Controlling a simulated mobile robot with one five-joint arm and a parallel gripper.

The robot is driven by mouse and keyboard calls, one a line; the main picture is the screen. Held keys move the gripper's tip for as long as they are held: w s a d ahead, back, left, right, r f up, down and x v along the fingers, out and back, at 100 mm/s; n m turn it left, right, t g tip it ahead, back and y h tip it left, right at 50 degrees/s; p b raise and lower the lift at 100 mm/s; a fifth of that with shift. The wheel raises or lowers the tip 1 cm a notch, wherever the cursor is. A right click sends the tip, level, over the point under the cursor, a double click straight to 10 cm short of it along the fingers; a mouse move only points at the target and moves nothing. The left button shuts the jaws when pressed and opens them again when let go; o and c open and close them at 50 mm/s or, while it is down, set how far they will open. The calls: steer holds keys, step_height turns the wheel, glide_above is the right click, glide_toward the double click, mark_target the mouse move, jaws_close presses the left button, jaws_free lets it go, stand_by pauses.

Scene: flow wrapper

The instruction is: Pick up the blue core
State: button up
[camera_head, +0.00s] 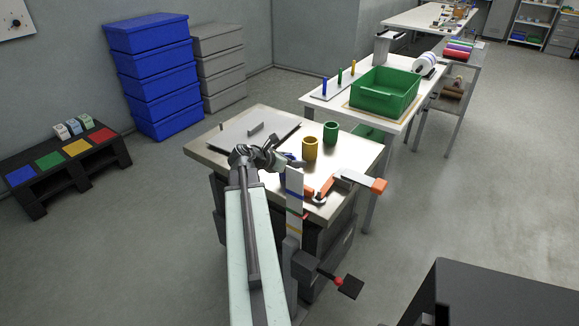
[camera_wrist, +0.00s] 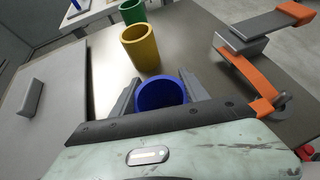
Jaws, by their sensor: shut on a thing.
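The blue core (camera_wrist: 161,93) is a hollow cylinder between the two fingers of my gripper (camera_wrist: 163,92) in the wrist view. My gripper is shut on it, one finger on each side. The lower part of the core is hidden behind the gripper body. I cannot tell whether the core touches the table. In the head view my gripper (camera_head: 284,159) is over the near part of the small table, and only a little blue shows beside it.
A yellow core (camera_head: 310,148) and a green core (camera_head: 330,132) stand just beyond on the small table (camera_head: 262,113). An orange-and-grey clamp (camera_head: 350,183) is at the right. A grey plate with a raised block (camera_head: 256,127) lies at the left. A green bin (camera_head: 384,92) stands on the farther table.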

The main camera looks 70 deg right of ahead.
step_height(320, 180, up, 10)
steer(key=p, duration=1)
